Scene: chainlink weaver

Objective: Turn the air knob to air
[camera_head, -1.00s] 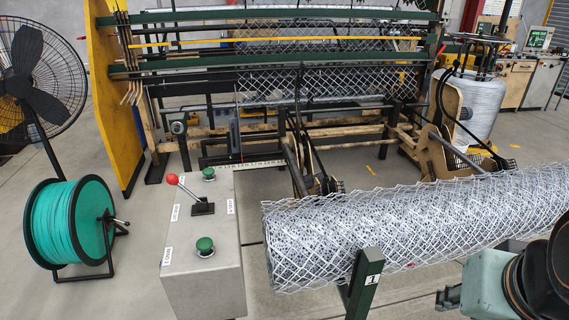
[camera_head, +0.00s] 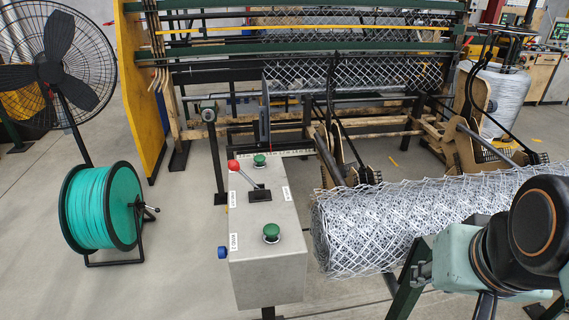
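A grey control box (camera_head: 262,275) stands left of the wire mesh roll. It has a red-tipped lever (camera_head: 233,165), a far green knob (camera_head: 259,160) and a near green knob (camera_head: 271,233) on top. My arm shows at the lower right; my gripper is out of view.
The mesh roll (camera_head: 375,225) lies right of the box, close to my arm. A green wire spool (camera_head: 88,207) and a black fan (camera_head: 62,65) stand to the left. The weaving machine (camera_head: 330,47) spans the back. Open floor lies between spool and box.

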